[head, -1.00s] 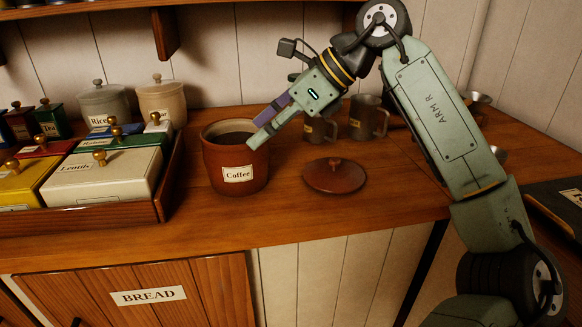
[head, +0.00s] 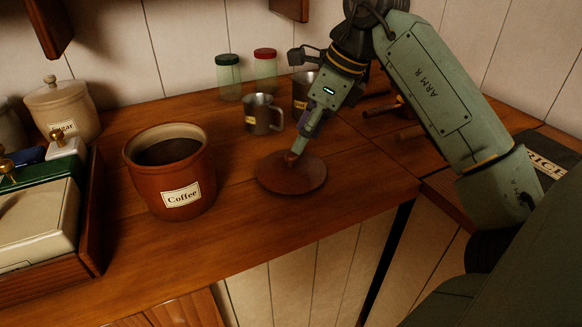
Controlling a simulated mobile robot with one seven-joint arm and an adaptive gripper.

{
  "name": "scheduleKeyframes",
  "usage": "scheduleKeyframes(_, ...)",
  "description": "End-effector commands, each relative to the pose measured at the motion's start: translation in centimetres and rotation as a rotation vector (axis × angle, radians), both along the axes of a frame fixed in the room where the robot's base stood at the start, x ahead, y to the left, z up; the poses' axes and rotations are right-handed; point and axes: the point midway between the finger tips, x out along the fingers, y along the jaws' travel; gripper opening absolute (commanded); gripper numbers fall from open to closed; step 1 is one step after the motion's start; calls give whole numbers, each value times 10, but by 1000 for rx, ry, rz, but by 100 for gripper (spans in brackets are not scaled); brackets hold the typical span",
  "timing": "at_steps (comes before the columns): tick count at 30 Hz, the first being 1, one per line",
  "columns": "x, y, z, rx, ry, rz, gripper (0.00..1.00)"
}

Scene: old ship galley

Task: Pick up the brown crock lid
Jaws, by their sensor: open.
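The brown crock lid (head: 292,175) is a flat round disc with a small knob, lying on the wooden counter. My gripper (head: 297,152) points down over the lid's middle, with its fingertips at the knob, which they partly hide. The fingers are open; I cannot tell whether they touch the knob. The brown crock (head: 170,175), labelled Coffee, stands uncovered to the left of the lid, with dark contents inside.
A metal mug (head: 262,114) stands just behind the lid, and another mug (head: 302,92) is by my gripper. Two jars (head: 229,77) stand at the back. A wooden tray (head: 92,222) of boxes is at left. The counter's front edge is close to the lid.

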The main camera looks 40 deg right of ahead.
Motion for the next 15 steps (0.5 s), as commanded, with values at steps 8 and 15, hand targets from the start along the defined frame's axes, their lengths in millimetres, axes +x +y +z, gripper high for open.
scheduleKeyframes(8, 12, 13, -33, 3, 1, 2, 46)
scheduleKeyframes(15, 16, 16, -45, 1, -2, 2, 46)
